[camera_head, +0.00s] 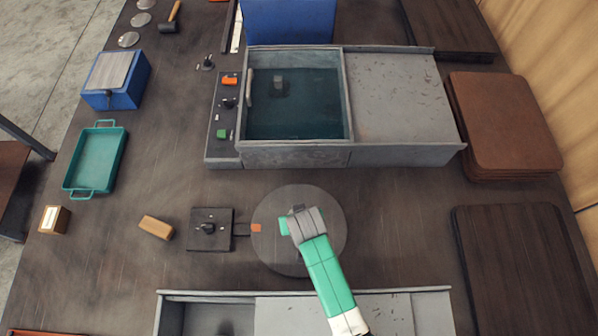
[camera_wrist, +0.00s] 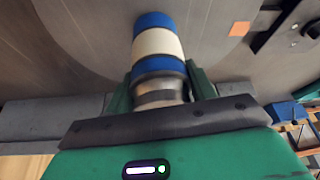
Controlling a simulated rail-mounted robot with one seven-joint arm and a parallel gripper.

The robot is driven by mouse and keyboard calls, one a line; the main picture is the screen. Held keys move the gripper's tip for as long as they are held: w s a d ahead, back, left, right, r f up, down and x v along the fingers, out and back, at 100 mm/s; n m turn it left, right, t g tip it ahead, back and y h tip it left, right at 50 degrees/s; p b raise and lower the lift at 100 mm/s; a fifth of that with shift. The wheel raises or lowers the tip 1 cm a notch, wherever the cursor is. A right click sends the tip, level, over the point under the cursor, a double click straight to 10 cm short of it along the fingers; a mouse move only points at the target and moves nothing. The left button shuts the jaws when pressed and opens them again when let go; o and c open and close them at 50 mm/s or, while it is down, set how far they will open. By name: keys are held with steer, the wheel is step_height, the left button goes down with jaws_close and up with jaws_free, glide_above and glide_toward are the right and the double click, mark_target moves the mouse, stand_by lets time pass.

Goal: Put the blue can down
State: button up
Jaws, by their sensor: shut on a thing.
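The blue can (camera_wrist: 158,43), with blue bands around a cream middle and a bare metal end, is between the green fingers of my gripper (camera_wrist: 158,88) in the wrist view. The fingers are shut on its metal end. In the head view my gripper (camera_head: 291,224) is over the round grey disc (camera_head: 325,252), and I cannot make out the can there. The disc also shows behind the can in the wrist view (camera_wrist: 90,35). I cannot tell whether the can touches the disc.
A dark plate with a knob (camera_head: 210,231) and an orange tab (camera_head: 256,227) adjoin the disc's left side. A wooden block (camera_head: 156,227) lies further left. A grey tank (camera_head: 300,154) stands behind, and a grey box (camera_head: 205,294) in front. Bare table lies right of the disc.

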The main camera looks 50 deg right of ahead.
steer(key=o, duration=1.2)
steer(key=shift+f, duration=0.1)
steer(key=shift+o, duration=0.2)
steer(key=p+v, duration=0.2)
steer(key=v, duration=1)
steer(key=shift+w, duration=0.1)
